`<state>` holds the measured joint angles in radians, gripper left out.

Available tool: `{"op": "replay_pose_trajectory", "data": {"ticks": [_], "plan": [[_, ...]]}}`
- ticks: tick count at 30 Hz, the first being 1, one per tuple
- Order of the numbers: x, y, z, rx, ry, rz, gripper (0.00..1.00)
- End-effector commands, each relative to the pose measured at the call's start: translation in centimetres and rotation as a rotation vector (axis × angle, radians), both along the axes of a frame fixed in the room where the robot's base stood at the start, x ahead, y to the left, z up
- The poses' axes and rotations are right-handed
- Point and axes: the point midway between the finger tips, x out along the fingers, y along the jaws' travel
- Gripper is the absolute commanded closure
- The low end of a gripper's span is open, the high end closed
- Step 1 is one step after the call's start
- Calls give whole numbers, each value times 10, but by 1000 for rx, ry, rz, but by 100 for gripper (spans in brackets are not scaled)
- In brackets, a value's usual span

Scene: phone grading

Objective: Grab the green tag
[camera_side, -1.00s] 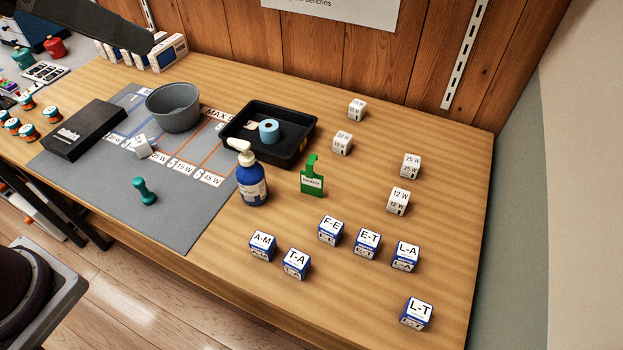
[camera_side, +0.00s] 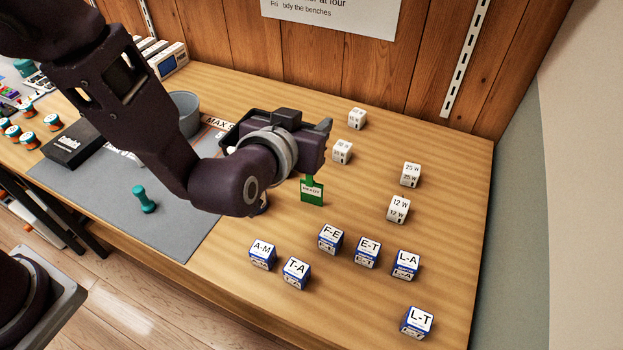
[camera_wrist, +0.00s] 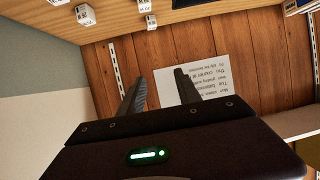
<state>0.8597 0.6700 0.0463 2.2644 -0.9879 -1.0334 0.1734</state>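The green tag (camera_side: 312,192) with a white label stands upright on the wooden bench in the side view. Its upper hook is hidden behind my gripper. The tag does not show in the wrist view. I cannot tell whether the gripper touches the tag.
White cubes (camera_side: 398,209) stand to the tag's right, and blue-and-white lettered cubes (camera_side: 331,238) stand in front.

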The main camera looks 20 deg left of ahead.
Motion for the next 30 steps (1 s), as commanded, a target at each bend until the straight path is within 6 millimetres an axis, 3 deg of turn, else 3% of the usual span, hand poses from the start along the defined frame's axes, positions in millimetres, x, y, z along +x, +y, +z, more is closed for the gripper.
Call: {"op": "replay_pose_trajectory", "data": {"ticks": [1,3,6,9,14,23,30], "plan": [[-1,1,-29,10,9,0,60],[-1,1,-65,8,9,0,60],[-1,1,-109,3,5,0,60],[0,0,-133,-1,1,-1,60],[15,2,-144,-5,-1,3,60],[63,14,-159,-4,-1,3,60],[67,14,-161,-4,-1,2,60]]}}
